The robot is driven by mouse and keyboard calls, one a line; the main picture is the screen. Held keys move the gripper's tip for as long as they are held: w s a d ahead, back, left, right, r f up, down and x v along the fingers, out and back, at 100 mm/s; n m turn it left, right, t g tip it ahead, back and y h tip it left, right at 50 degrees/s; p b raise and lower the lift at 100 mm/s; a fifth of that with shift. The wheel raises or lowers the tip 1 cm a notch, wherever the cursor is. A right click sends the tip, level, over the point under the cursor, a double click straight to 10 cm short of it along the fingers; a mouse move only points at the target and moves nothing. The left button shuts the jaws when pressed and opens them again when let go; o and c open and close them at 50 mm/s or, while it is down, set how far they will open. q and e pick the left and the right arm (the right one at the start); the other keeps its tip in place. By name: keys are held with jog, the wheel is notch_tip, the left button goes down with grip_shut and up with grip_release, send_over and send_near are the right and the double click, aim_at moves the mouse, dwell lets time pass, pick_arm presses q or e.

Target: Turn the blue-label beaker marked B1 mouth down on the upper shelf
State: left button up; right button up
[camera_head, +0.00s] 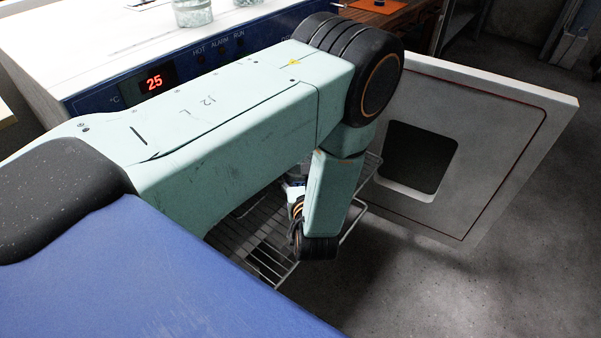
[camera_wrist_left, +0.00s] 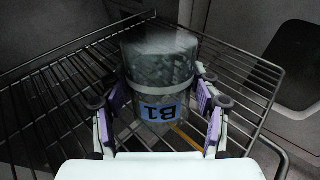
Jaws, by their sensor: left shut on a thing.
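The beaker B1 (camera_wrist_left: 158,64) is clear glass with a blue label (camera_wrist_left: 160,110). In the left wrist view its lettering reads upside down. My left gripper (camera_wrist_left: 160,94) is shut on its sides, with purple pads left and right of it. The wire shelf (camera_wrist_left: 62,80) spreads below and around the beaker; I cannot tell whether they touch. In the head view the shelf (camera_head: 262,262) juts from the oven under my left arm, which hides most of the gripper and beaker. My right gripper is not in view.
The oven door (camera_head: 480,130) stands open at the right, with a dark window. The oven's blue panel (camera_head: 190,62) reads 25. Glass beakers (camera_head: 193,12) stand on its white top. The grey floor (camera_head: 440,295) is clear at front right.

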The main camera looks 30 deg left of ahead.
pick_arm(q)
jog(key=shift+f, duration=0.3)
jog(key=o, duration=1.3)
jog(key=shift+c, duration=0.2)
notch_tip(320, 180, up, 10)
jog(key=shift+r, duration=0.1)
dwell(0.3)
